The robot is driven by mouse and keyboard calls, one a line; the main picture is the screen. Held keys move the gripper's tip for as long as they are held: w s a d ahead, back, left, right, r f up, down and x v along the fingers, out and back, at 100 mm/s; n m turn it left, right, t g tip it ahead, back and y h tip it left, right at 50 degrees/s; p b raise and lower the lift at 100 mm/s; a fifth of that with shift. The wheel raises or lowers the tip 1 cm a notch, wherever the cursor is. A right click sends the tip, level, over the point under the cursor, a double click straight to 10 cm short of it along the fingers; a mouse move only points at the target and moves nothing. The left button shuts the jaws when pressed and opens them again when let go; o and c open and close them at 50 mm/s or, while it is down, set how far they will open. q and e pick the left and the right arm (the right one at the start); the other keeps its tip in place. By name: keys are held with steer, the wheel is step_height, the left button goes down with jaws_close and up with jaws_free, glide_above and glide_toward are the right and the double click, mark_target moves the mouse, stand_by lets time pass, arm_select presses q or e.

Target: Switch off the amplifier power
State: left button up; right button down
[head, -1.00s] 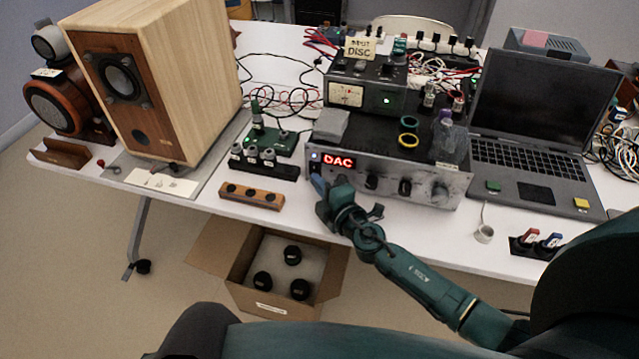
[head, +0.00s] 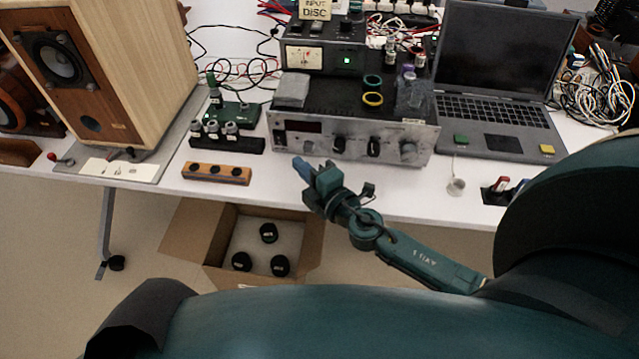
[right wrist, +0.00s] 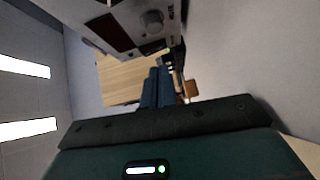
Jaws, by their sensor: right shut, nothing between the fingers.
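The silver-fronted amplifier (head: 350,143) stands on the white table with its knobs facing me, and its display window (head: 304,126) is dark. A small control (head: 281,136) sits at the left end of its front panel. My right gripper (head: 303,168) is shut and empty, just in front of and below the panel's left part, apart from it. In the right wrist view, the shut blue fingers (right wrist: 158,88) point toward the wooden speaker, with the amplifier's panel (right wrist: 130,25) at the top, its display also dark. My left gripper is not in view.
A wooden speaker (head: 110,70) is at left, a laptop (head: 500,90) at right. A wooden block with holes (head: 216,173) lies near the front edge. An open carton (head: 205,240) is on the floor.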

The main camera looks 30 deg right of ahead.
steer(key=b+v, duration=0.1)
steer(key=v, duration=0.5)
steer(key=shift+s+f, duration=0.1)
steer(key=shift+s+d, duration=0.1)
steer(key=shift+s, duration=0.35)
